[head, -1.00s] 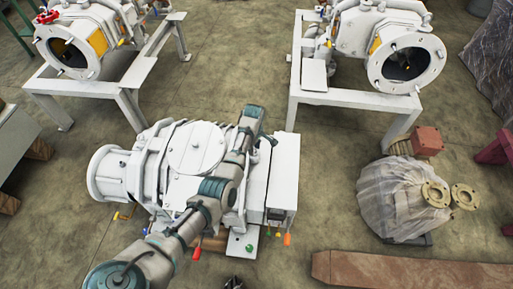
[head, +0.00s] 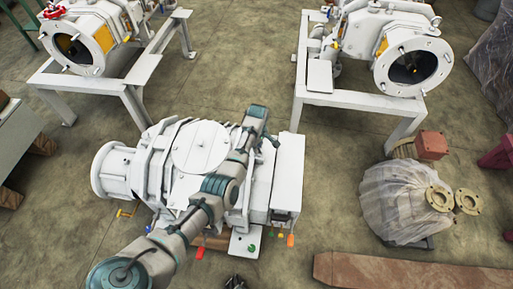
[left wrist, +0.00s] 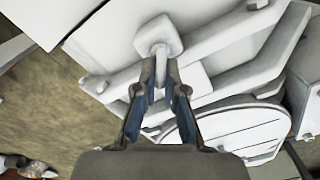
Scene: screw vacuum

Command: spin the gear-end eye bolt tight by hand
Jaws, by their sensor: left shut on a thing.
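The white machine (head: 200,146) stands in the middle of the head view, with my left arm reaching across its top. My left gripper (head: 273,141) is at its far right side, small and partly hidden by the arm. In the left wrist view my left gripper (left wrist: 160,68) has its fingertips closed around the stem of a white bolt with a broad, rounded head (left wrist: 158,34). This seems to be the eye bolt. Its threads and gear end cannot be made out. A small dark shape (head: 236,281) at the bottom edge may be my right gripper; its fingers are unclear.
White bars and a round white cover (left wrist: 235,128) lie close by the left gripper. Two similar machines stand on white frames (head: 345,95) behind. A plastic-wrapped part (head: 395,205) and a brown beam (head: 410,272) lie at the right. Bare floor lies between.

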